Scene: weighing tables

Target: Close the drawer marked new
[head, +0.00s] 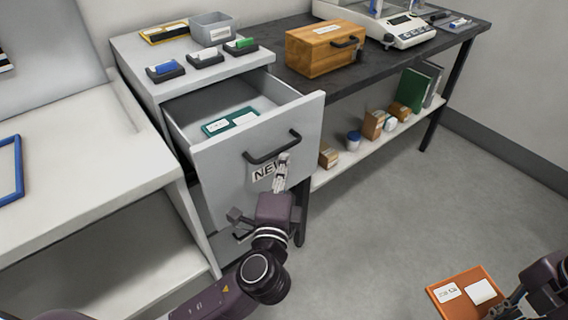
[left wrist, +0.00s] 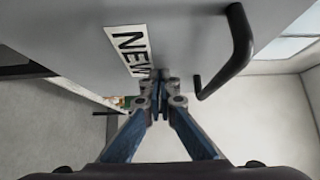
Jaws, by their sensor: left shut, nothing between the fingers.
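The drawer marked NEW (head: 228,158) stands open, pulled out of the grey cabinet, with a dark bar handle (head: 272,148) on its front. Its NEW label (head: 262,172) is partly covered by my left gripper in the head view. A green card with white labels (head: 230,121) lies inside. My left gripper (head: 282,163) is shut and empty, its fingertips at the drawer front, below the handle and beside the label. In the left wrist view the fingertips (left wrist: 160,84) are at the label's end; I cannot tell if they touch the front. My right gripper (head: 520,297) shows only partly.
An orange board with white labels (head: 450,293) is beside my right gripper; I cannot tell if it is held. A second handle (head: 242,236) shows lower on the cabinet. A dark table (head: 400,62) with a wooden box (head: 318,52) stands to the right. The floor in front is clear.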

